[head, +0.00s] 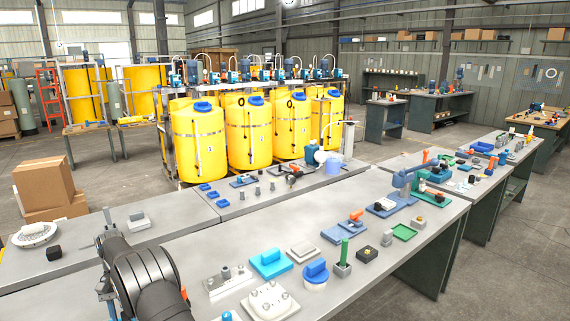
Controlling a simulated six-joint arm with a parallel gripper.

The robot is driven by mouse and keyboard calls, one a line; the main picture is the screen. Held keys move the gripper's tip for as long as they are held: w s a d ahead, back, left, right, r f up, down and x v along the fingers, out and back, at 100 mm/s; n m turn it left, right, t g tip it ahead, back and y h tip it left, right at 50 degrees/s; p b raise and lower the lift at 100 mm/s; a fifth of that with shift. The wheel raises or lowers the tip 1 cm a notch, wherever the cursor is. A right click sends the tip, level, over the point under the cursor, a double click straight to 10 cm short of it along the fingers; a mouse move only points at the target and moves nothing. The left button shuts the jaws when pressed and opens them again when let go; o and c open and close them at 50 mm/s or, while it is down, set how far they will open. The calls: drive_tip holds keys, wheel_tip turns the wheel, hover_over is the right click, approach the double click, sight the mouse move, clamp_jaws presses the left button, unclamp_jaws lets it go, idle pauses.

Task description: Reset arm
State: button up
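My arm shows at the lower left of the head view as thick dark grey links, with narrow metal parts along its left side. These metal parts may belong to my gripper, but I cannot make out two fingers. I cannot see whether the gripper is open or shut, or whether it holds anything. The arm end is over or in front of the near grey bench (205,248). The links hide part of this bench.
On the bench to the right stand a blue block (270,263), a round blue-capped part (316,272), a green upright rod (344,252) and a white plate (270,301). A second bench behind bears small fittings. Yellow tanks (199,140) stand behind it. Cardboard boxes (45,185) are left.

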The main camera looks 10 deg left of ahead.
drive_tip(key=m+y, duration=0.1)
drive_tip(key=m, duration=0.1)
drive_tip(key=m+y, duration=0.1)
drive_tip(key=m, duration=0.2)
drive_tip(key=shift+d+g, duration=0.1)
drive_tip(key=shift+g, duration=0.3)
idle(0.4)
drive_tip(key=shift+s+r+t, duration=0.1)
drive_tip(key=shift+r+t, duration=0.2)
drive_tip(key=shift+r, duration=0.25)
drive_tip(key=r+n+t, duration=0.1)
drive_tip(key=r, duration=0.1)
drive_tip(key=s+d+r+n+t, duration=0.1)
drive_tip(key=r, duration=0.2)
drive_tip(key=s+r+n+t+y, duration=0.1)
drive_tip(key=r+t, duration=0.1)
drive_tip(key=r, duration=0.1)
drive_tip(key=shift+s+d, duration=0.15)
drive_tip(key=shift+d, duration=0.25)
drive_tip(key=s+d+r+n+t+y, duration=0.2)
drive_tip(key=s+d+r+n+t, duration=0.15)
drive_tip(key=r, duration=0.35)
drive_tip(key=x, duration=1.1)
drive_tip(key=a+x, duration=0.1)
drive_tip(key=x, duration=0.5)
drive_tip(key=shift+f, duration=0.15)
